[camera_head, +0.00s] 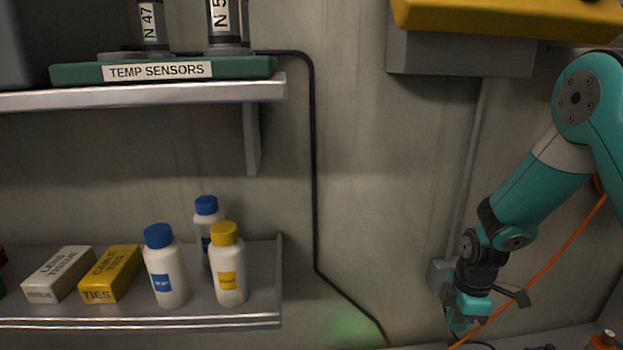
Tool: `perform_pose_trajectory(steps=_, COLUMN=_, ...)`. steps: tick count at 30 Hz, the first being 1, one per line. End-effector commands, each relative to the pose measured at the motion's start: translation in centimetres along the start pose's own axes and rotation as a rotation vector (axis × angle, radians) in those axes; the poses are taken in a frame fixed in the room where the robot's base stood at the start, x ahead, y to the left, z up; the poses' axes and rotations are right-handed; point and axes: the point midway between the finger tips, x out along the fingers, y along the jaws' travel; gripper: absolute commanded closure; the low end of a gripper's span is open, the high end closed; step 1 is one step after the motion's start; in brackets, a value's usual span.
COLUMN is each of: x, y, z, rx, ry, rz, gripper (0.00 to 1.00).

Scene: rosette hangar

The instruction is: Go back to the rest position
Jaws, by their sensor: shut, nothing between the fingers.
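My arm comes in from the right edge and hangs down in front of the wall. My gripper (462,325) is at its lower end, low in the picture and right of the middle. It is small and dark there, with its tips close to the bottom edge. It is shut, and I see nothing held in it. It is well to the right of the lower shelf and touches no bottle or box.
A lower shelf (150,322) holds a lens tissue box (60,274), a cable ties box (110,274), blue-capped bottles (166,270) and a yellow-capped bottle (229,270). An upper shelf (150,95) bears a TEMP SENSORS rack (240,67). A yellow housing (500,18) juts out above.

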Motion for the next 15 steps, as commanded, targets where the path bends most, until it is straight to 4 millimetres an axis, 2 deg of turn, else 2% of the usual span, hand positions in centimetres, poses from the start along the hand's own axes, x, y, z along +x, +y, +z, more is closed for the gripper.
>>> perform_pose_trajectory(steps=1, x=-3.5, y=-0.8, z=-2.2, rx=0.055, ry=0.029, rz=0.019, gripper=1.00)
perform_pose_trajectory(steps=3, x=-7.5, y=-2.8, z=-5.1, rx=0.160, ry=0.075, rz=0.022, gripper=1.00)
perform_pose_trajectory(steps=5, x=-10.7, y=-5.0, z=-7.3, rx=0.247, ry=0.113, rz=0.016, gripper=1.00)
perform_pose_trajectory(steps=6, x=-12.7, y=-6.6, z=-8.6, rx=0.303, ry=0.137, rz=0.009, gripper=1.00)
perform_pose_trajectory(steps=9, x=-16.8, y=-10.9, z=-11.3, rx=0.431, ry=0.188, rz=-0.018, gripper=1.00)
perform_pose_trajectory(steps=12, x=-19.7, y=-15.0, z=-12.9, rx=0.535, ry=0.222, rz=-0.050, gripper=1.00)
perform_pose_trajectory(steps=15, x=-21.7, y=-18.5, z=-13.9, rx=0.616, ry=0.245, rz=-0.080, gripper=1.00)
